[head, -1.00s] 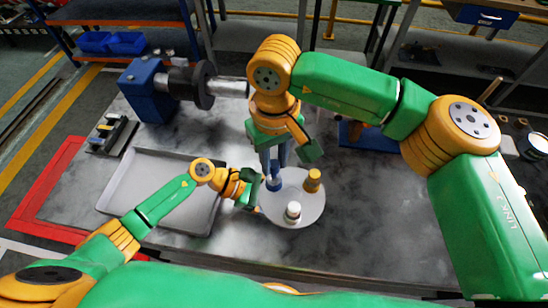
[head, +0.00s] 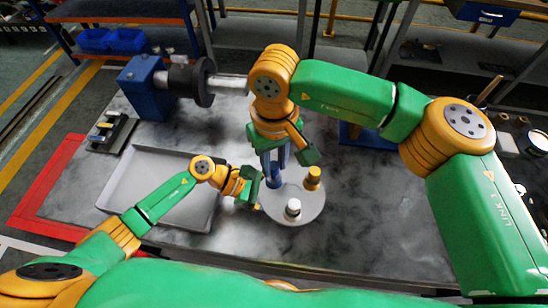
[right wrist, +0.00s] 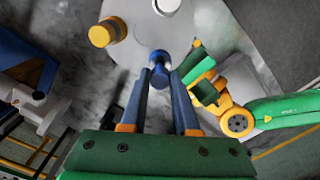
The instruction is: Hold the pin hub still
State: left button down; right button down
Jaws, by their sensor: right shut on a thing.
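The pin hub, a pale round disc (head: 311,208), lies flat on the grey table. Upright pins stand on it: a white one (head: 293,208), a yellow one (head: 313,178) and a blue one (head: 273,183). The disc also shows in the right wrist view (right wrist: 205,22). My right gripper (right wrist: 159,72) points down and is shut on the blue pin (right wrist: 159,58). My left gripper (head: 256,188) is at the left rim of the disc, close to the blue pin. Whether its jaws touch the rim is hidden.
A grey tray (head: 113,188) lies left of the disc. Behind stands a blue housing (head: 147,88) with a dark flange (head: 203,82) and shaft. A small dark fixture (head: 110,132) sits at the table's left. The table right of the disc is clear.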

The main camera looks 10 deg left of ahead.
aim_at(275, 165)
jog(key=shift+f, duration=0.75)
jog(key=c, duration=0.6)
grip_release()
notch_tip(275, 165, up, 12)
jog(key=shift+w, duration=0.1)
